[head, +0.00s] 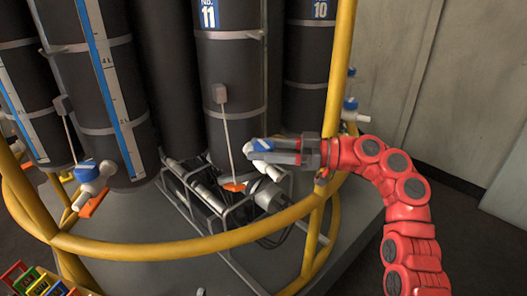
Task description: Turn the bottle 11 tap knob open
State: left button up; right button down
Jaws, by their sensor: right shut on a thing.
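The bottle 11 (229,75) is a dark upright cylinder with a blue "11" label near its top, at the middle of the head view. Its tap knob (262,145) is blue and white, low on the bottle's right side. My right gripper (277,151) reaches in from the right on a red arm. Its grey fingers are shut on the tap knob and partly hide it. My left gripper is not in view.
A yellow tubular frame (190,249) curves around the front, with a post on the right. Bottle 10 (306,60) stands behind right. Another blue-and-white tap (92,173) is at left. Coloured tags (40,283) lie lower left.

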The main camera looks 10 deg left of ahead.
jog(key=shift+r+n+g, duration=0.15)
jog(key=shift+n+g, duration=0.15)
jog(key=shift+c, duration=1.3)
grip_release()
jog(key=w+d, duration=0.2)
jog(key=d, duration=1.5)
jog(key=shift+w, duration=0.3)
jog(key=shift+d, duration=0.1)
